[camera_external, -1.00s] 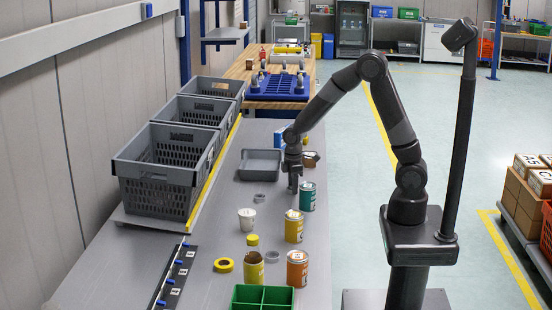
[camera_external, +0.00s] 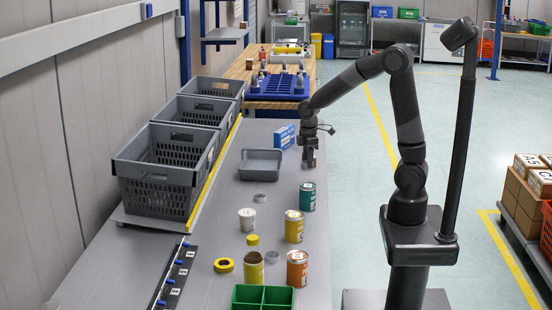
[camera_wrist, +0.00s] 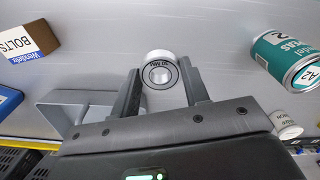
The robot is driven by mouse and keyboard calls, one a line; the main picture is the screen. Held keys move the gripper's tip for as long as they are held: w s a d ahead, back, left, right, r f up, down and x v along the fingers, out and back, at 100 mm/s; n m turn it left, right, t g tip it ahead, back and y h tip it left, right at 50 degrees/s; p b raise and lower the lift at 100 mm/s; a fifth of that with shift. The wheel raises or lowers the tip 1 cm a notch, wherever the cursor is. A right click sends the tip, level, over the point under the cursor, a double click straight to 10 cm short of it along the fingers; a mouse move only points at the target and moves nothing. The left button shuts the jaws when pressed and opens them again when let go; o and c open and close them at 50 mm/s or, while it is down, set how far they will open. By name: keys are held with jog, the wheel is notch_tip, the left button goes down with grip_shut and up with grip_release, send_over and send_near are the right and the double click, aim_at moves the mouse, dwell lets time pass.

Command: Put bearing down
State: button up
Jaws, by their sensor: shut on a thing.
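In the wrist view a pale ring-shaped bearing (camera_wrist: 160,70) marked 30 MM sits between the fingertips of my gripper (camera_wrist: 161,88), and the fingers are shut on it. In the external view my gripper (camera_external: 308,163) points down over the far right part of the grey table. The bearing cannot be made out there, and its height above the table is hard to tell. Two other grey rings lie on the table, one (camera_external: 259,198) in front of the tray and one (camera_external: 272,256) among the cans.
A grey tray (camera_external: 260,173), a blue-white box (camera_external: 284,137) and a bolts box (camera_wrist: 27,41) are near my gripper. A green can (camera_external: 307,196) stands in front, by the right table edge. Grey crates (camera_external: 153,180) line the left. Bare table (camera_external: 220,240) lies left of the cup.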

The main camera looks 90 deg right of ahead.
jog(key=w+d+r+m, duration=0.1)
jog(key=w+d+r, duration=0.45)
jog(key=d, duration=0.45)
jog(key=w+d+r+m, duration=0.1)
jog(key=w+d+r, duration=0.5)
jog(key=d, duration=0.4)
jog(key=w+a+f, duration=0.3)
jog(key=w, duration=0.2)
jog(key=w+a+f, duration=0.2)
jog(key=w, duration=0.1)
jog(key=shift+a+f, duration=0.3)
jog(key=shift+a, duration=0.05)
jog(key=shift+w+f, duration=0.1)
jog(key=shift+f, duration=1.95)
jog(key=shift+f, duration=0.15)
jog(key=o, duration=1)
